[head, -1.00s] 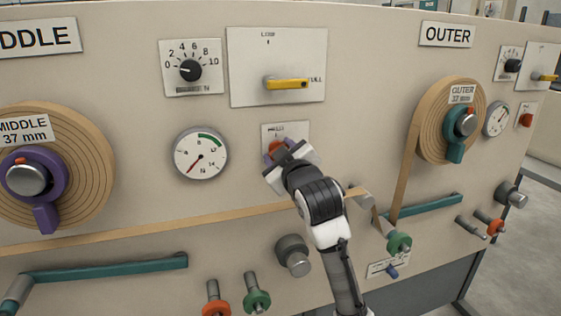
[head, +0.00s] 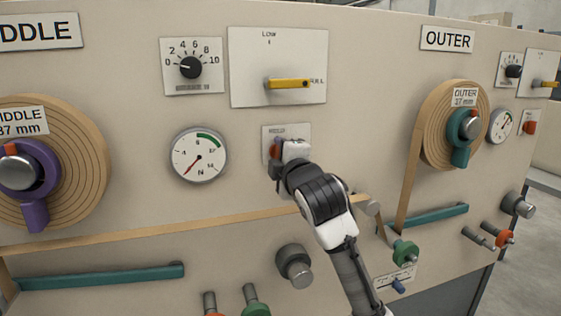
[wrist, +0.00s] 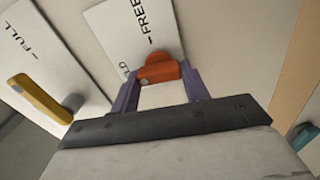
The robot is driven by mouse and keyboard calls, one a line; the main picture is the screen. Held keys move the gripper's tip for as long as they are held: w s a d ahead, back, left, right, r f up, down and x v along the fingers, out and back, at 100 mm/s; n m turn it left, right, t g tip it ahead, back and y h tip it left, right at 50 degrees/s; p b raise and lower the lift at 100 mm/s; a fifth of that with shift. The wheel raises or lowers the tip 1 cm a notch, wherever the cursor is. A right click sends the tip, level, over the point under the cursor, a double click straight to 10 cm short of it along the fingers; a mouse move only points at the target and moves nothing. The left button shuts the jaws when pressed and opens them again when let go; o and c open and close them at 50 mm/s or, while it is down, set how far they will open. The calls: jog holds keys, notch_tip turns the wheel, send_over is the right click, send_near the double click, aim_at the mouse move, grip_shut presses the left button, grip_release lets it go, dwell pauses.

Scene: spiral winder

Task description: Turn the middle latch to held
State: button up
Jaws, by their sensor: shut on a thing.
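The middle latch is a small orange-red handle (head: 276,149) on a white plate (head: 299,131) right of the round gauge. In the wrist view the handle (wrist: 160,72) sits between the two purple fingers of my gripper (wrist: 158,86), which is shut on it. The plate (wrist: 128,28) reads FREE on one side, and a partly hidden word ending in LD lies off the handle's left end. The handle's long side runs roughly upright in the head view, toward that partly hidden word. My wrist covers the lower right of the plate in the head view.
A yellow lever (head: 289,84) on a larger plate stands above the latch. A gauge (head: 199,154) is to the left. A tan strip (head: 160,234) crosses the panel below, with a grey knob (head: 294,262) under it. The outer reel (head: 432,130) is at right.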

jog(key=shift+n, duration=0.6)
jog(key=o, duration=1)
jog(key=b+v, duration=0.2)
jog(key=v, duration=1.2)
